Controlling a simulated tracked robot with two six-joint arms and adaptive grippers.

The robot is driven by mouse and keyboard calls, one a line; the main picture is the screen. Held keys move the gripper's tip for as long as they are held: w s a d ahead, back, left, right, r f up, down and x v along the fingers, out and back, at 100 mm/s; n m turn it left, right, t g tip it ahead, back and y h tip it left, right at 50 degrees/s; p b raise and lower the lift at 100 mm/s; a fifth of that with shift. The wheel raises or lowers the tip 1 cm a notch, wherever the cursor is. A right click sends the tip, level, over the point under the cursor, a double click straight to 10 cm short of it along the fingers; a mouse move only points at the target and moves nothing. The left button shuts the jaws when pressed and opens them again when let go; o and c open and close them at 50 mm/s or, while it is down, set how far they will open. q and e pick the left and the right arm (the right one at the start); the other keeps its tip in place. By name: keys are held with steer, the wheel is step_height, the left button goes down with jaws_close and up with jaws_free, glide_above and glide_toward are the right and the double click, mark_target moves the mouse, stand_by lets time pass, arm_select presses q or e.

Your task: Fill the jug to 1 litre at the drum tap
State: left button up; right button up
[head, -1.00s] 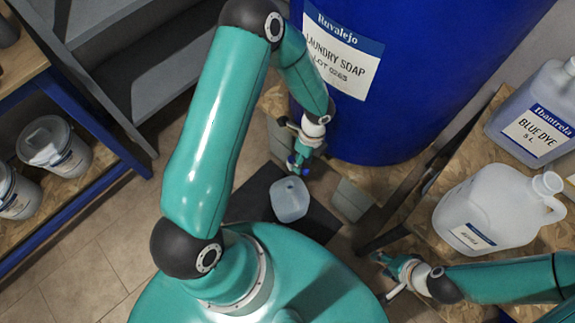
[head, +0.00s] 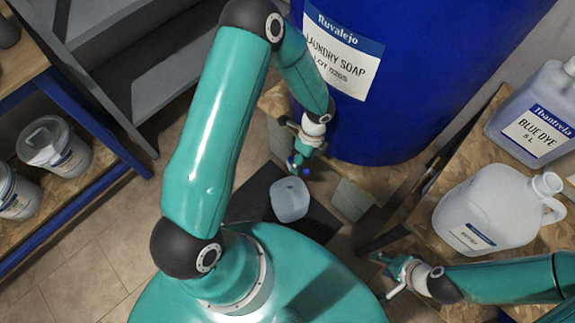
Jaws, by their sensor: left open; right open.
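The blue drum (head: 400,60) with a "Laundry Soap" label stands at the top centre. Its tap (head: 298,160), a small blue part, shows low at the drum's left, beside my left gripper (head: 299,158). My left gripper is open there; I cannot tell if it touches the tap. The translucent jug (head: 290,199) stands below the tap on a dark mat (head: 258,196). Its fill level cannot be made out. My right gripper (head: 385,276) is open and empty at the lower right, apart from the jug.
A white jug (head: 490,212) and a "Blue Dye" canister (head: 535,115) stand on the wooden shelf at right. White tubs (head: 58,150) sit on a blue-framed shelf at left. A grey block (head: 351,200) is right of the jug. Tiled floor (head: 95,275) is clear at lower left.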

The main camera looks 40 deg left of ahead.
steer(key=shift+r, duration=0.1)
step_height(320, 180, up, 4)
steer(key=p, duration=0.4)
stand_by(0.4)
steer(key=shift+f, duration=0.2)
steer(key=shift+w, duration=0.1)
